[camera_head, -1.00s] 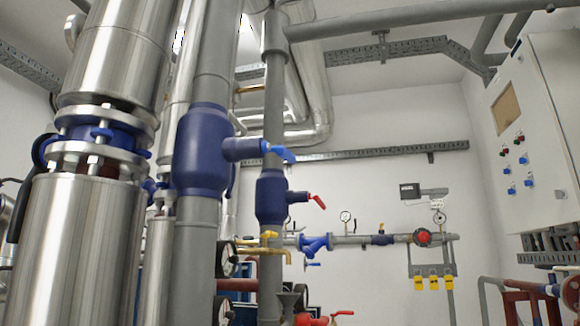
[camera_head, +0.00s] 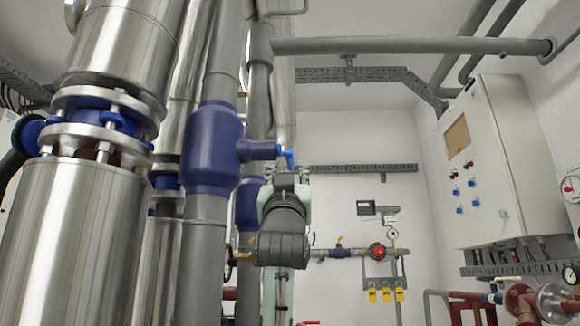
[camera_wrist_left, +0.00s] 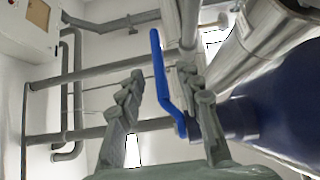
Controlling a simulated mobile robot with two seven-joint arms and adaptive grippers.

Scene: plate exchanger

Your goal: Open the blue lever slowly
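The blue lever (camera_head: 289,158) sits at the end of a short stem on the dark blue valve body (camera_head: 213,150), which is fitted on a thick grey vertical pipe. My left gripper (camera_head: 288,172) is just below the lever, pointing up, and partly covers its lower part. In the left wrist view the lever (camera_wrist_left: 160,75) shows as a long bent blue bar between the two spread fingers of my left gripper (camera_wrist_left: 163,82), nearer the right finger. The fingers are open; I cannot tell whether either touches the lever. My right gripper is not in view.
A shiny metal cylinder (camera_head: 75,240) with flanges stands close at left. A second grey pipe with a smaller blue valve (camera_head: 247,200) is behind my arm. A grey control cabinet (camera_head: 505,165) hangs at right.

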